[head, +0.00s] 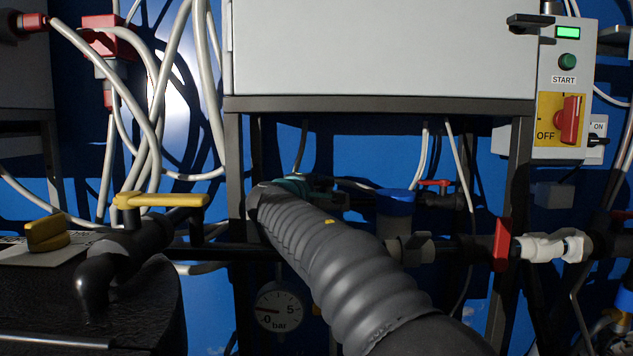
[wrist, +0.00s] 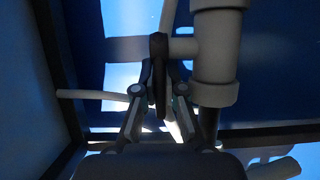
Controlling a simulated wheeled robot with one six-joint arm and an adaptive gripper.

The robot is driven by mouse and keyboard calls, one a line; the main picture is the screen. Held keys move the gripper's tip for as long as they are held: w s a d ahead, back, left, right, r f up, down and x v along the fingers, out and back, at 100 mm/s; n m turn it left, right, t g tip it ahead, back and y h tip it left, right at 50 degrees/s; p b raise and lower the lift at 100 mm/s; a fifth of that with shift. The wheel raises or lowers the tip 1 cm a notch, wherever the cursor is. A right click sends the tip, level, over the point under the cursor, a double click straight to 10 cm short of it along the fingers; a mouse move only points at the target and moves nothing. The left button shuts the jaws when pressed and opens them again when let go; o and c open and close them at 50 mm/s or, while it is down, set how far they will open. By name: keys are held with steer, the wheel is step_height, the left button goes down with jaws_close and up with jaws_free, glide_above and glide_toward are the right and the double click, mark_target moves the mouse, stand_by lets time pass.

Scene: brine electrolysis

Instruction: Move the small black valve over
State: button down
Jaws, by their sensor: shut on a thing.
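In the wrist view, the small black valve shows as a slim dark lever (wrist: 158,48) standing upright in the picture. My gripper (wrist: 161,82) is shut on it, with one finger on each side. A thick grey pipe (wrist: 215,65) with a collar runs just right of the fingers. In the head view, my sleeved arm reaches in below the pale cabinet and hides most of the gripper and the black valve. I cannot tell from there how far the lever is turned.
A pale cabinet (head: 380,50) hangs above my arm on a dark frame (head: 380,105). A yellow-handled valve (head: 160,200) is left, a blue-topped fitting (head: 396,203) and a red-handled valve (head: 501,245) right. A pressure gauge (head: 279,309) is below. Loose hoses (head: 155,100) hang at upper left.

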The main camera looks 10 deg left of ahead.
stand_by(0.4)
steer(key=c, duration=1.5)
jaws_free()
steer(key=s, duration=0.4)
steer(key=s+a, duration=0.1)
steer(key=s, duration=0.3)
steer(key=s+a, duration=0.1)
steer(key=s, duration=0.2)
steer(key=shift+s, duration=0.4)
steer(key=shift+d, duration=0.1)
